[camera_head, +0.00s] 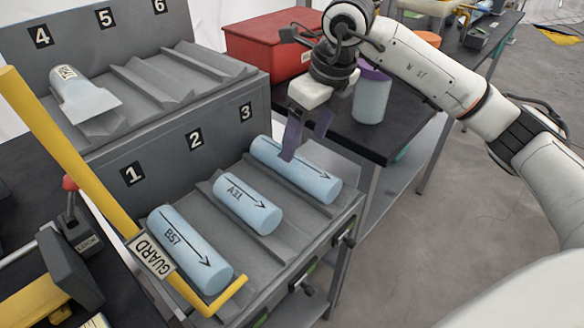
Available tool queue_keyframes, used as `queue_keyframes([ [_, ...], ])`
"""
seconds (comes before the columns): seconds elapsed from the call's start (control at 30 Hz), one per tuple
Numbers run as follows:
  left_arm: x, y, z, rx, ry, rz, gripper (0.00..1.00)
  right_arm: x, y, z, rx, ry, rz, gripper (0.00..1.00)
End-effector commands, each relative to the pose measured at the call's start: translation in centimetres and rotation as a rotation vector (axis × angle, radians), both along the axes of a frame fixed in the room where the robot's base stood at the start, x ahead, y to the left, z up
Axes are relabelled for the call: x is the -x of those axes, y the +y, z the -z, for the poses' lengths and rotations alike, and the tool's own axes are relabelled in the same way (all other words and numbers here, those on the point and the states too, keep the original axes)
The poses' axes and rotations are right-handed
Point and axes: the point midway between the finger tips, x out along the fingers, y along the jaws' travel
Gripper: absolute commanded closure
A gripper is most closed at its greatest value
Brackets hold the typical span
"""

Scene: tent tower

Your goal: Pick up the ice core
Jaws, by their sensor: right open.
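Light-blue ice cores lie in the sloped slots of a grey rack (300,225). The core marked B57 (188,250) lies in slot 1, behind the yellow guard bar. A shorter core marked A31 (247,204) lies in slot 2. A longer core (318,182) with an arrow lies in slot 3. My right gripper (304,145) is open, fingers pointing down, above and partly in front of the slot 3 core; whether it touches is hard to tell. My left gripper is not in view.
A yellow guard bar (75,155) labelled GUARD crosses the rack's left side. A red-knobbed lever (70,185) stands at left. A red box (268,50) and a purple-lidded container (371,95) stand on the dark table near my right arm.

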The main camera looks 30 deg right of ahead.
Motion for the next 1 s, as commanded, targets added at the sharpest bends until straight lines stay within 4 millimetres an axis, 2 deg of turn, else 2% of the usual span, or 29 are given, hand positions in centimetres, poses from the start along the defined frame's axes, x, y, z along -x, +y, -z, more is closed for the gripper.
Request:
queue_keyframes([
  [0.1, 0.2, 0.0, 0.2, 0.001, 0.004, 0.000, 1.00, -0.4, 0.2, 1.7, 0.000, 0.003, 0.000, 0.31],
  [0.37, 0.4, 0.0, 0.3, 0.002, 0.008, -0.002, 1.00, -1.0, 0.9, 3.9, -0.001, 0.002, -0.001, 0.31],
  [0.53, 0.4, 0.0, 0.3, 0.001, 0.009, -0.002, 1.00, -1.6, 1.3, 6.4, 0.000, 0.004, 0.000, 0.31],
  [0.63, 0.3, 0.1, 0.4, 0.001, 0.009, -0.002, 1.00, -1.9, 1.4, 7.1, 0.000, 0.000, 0.000, 0.31],
  [0.8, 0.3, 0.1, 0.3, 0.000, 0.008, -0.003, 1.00, -1.9, 1.4, 7.1, 0.000, -0.001, 0.000, 0.31],
  [0.87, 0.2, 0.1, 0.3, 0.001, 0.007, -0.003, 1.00, -1.9, 1.4, 7.1, 0.000, -0.001, 0.000, 0.38],
  [1.0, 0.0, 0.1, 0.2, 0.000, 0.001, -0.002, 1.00, -1.9, 1.4, 7.0, 0.000, -0.001, 0.000, 0.62],
])
